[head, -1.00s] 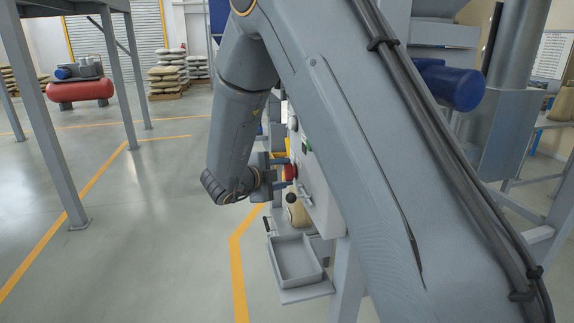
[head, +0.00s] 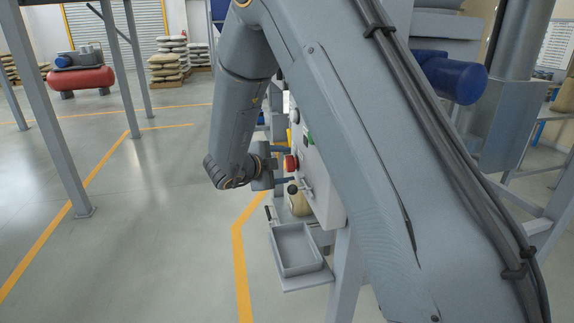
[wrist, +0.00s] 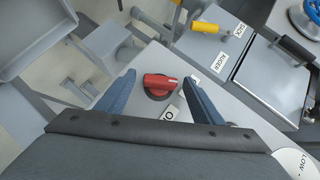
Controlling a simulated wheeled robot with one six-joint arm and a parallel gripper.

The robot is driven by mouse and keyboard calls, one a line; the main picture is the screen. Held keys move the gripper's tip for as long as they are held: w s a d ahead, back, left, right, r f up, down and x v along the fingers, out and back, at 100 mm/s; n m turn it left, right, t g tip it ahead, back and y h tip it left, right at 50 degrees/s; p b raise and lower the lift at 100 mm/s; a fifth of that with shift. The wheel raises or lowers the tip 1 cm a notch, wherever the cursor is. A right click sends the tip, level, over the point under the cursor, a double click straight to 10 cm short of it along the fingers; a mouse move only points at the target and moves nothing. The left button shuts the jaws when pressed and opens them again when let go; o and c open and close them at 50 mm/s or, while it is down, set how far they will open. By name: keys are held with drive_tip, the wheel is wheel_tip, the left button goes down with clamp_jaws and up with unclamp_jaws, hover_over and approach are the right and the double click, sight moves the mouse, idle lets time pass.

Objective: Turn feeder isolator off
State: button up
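A red rotary knob (wrist: 159,83) on a dark round base sits on the grey panel (wrist: 245,120) in the wrist view. Its grip lies roughly across the picture. My gripper (wrist: 162,88) is open, with one blue-grey finger on each side of the knob and visible gaps to both. In the head view my gripper (head: 281,170) is at the panel's left face, partly hidden. A red round control (head: 291,163) shows beside it; I cannot tell whether it is the same knob.
A yellow handle (wrist: 205,27) and plates labelled SACK and AUGER lie beyond the knob. A blue handwheel (wrist: 298,45) is at the upper right. An open grey tray (head: 296,272) juts out below the panel.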

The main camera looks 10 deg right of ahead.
drive_tip(key=b+v, duration=0.1)
drive_tip(key=v, duration=0.6)
drive_tip(key=shift+s+a+r, duration=0.2)
drive_tip(key=shift+a, duration=0.1)
drive_tip(key=s+a+f+n+y, duration=0.2)
drive_tip(key=s+f+n+y, duration=0.2)
drive_tip(key=n+y, duration=0.8)
drive_tip(key=s+d+f+n+g, duration=0.1)
drive_tip(key=s+d+n+g, duration=0.1)
drive_tip(key=s, duration=0.6)
drive_tip(key=s+d+f+n+g+h, duration=0.1)
drive_tip(key=s+d+f+n+g, duration=0.1)
drive_tip(key=s, duration=0.7)
drive_tip(key=s+d+f+n+g, duration=0.2)
drive_tip(key=s+d+n+g, duration=0.1)
drive_tip(key=s+n, duration=0.4)
drive_tip(key=shift+s+d+g+h, duration=0.3)
drive_tip(key=shift+s+d+g, duration=0.1)
drive_tip(key=shift+s+g, duration=0.55)
